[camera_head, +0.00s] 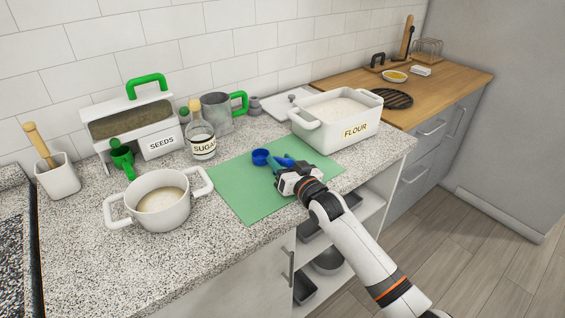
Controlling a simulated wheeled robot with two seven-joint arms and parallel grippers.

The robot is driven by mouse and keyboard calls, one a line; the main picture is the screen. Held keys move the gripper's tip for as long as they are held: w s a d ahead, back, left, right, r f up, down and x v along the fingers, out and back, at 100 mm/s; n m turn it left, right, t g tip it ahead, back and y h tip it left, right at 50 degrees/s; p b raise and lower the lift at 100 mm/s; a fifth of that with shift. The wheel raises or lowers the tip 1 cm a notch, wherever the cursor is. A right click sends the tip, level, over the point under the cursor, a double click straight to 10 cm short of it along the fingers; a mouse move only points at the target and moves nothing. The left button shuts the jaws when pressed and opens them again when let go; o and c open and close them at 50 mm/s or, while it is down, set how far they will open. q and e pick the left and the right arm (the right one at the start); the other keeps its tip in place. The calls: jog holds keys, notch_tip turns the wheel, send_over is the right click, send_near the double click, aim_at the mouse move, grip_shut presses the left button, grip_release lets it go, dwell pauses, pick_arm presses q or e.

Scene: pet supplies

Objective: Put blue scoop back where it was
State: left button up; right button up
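The blue scoop (261,157) is on or just above the green mat (240,190), with its round cup to the left and its blue handle running right toward my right gripper (284,166). The gripper comes in from the lower right, and its fingers are at the handle. They overlap the handle in the picture, so I cannot tell whether they are closed on it. My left gripper is out of view.
A white flour bin (348,139) stands right behind the mat. A white pot (162,214), a sugar jar (203,146), a seeds bin (126,119) with a green scoop (122,158), and a grey mug (217,111) stand left and behind. The mat's front left is clear.

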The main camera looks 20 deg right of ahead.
jog(key=shift+r, duration=0.15)
jog(key=v, duration=1.2)
jog(key=shift+b, duration=0.35)
